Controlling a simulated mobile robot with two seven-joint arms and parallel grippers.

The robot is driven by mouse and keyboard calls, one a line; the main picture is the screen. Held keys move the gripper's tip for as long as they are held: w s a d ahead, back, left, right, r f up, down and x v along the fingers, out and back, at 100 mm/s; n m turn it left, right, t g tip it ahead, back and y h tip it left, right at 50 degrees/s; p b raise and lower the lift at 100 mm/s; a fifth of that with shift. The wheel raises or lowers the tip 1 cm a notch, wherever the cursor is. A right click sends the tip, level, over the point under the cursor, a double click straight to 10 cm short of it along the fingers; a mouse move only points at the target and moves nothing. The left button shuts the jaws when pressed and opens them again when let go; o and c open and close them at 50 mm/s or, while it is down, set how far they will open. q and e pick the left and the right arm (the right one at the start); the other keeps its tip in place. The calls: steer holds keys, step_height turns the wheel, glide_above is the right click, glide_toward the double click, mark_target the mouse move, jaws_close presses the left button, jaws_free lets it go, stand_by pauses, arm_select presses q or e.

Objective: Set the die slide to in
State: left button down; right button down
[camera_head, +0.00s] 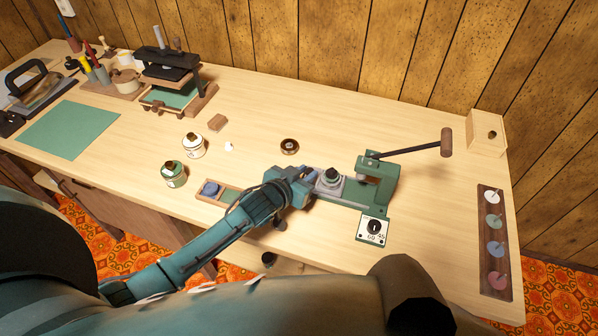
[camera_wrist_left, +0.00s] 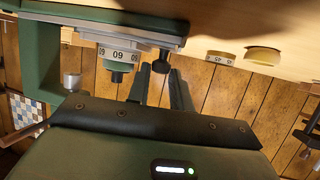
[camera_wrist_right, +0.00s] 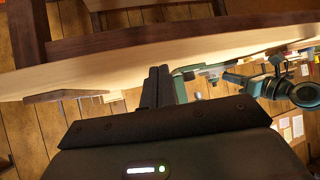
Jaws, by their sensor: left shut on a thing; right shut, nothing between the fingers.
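The green press (camera_head: 375,180) stands on the right half of the table, with its grey die slide (camera_head: 325,190) sticking out to the left. A round die (camera_head: 332,175) sits on the slide, left of the press head. In the left wrist view a numbered die (camera_wrist_left: 120,53) hangs beside the slide plate (camera_wrist_left: 100,30). My left gripper (camera_head: 308,178) is at the slide's outer left end. Its fingers (camera_wrist_left: 162,80) are shut on the small dark slide knob (camera_wrist_left: 161,62), which the gripper hides in the head view. My right gripper (camera_wrist_right: 158,85) is shut and empty, below the table edge's level.
The press lever (camera_head: 410,149) reaches right, with a wooden handle. A dial plate (camera_head: 373,229) is at the press front. A brass ring (camera_head: 289,146) and jars (camera_head: 174,174) stand behind and left. A dark disc rack (camera_head: 495,265) lies at right.

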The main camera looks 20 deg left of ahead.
mark_target(333, 192)
arm_select(q)
steer(key=d, duration=0.7)
steer(key=shift+s+d, duration=0.2)
steer(key=shift+d, duration=0.1)
steer(key=c, duration=1.5)
jaws_free()
steer(key=shift+d, duration=0.1)
steer(key=v, duration=1.3)
steer(key=shift+s, duration=0.1)
steer(key=shift+f, duration=0.1)
steer(key=s+a+f, duration=0.1)
steer(key=s+f, duration=0.1)
steer(key=s, duration=0.2)
steer(key=s+a+f+g, duration=0.1)
steer(key=s+a+f, duration=0.1)
steer(key=s+f, duration=0.1)
steer(key=s+a+f+g, duration=0.1)
steer(key=s+f, duration=0.1)
steer(key=s, duration=0.3)
steer(key=shift+a+f+n+y, duration=0.15)
steer(key=shift+f+n+y, duration=0.15)
steer(key=shift+y, duration=0.1)
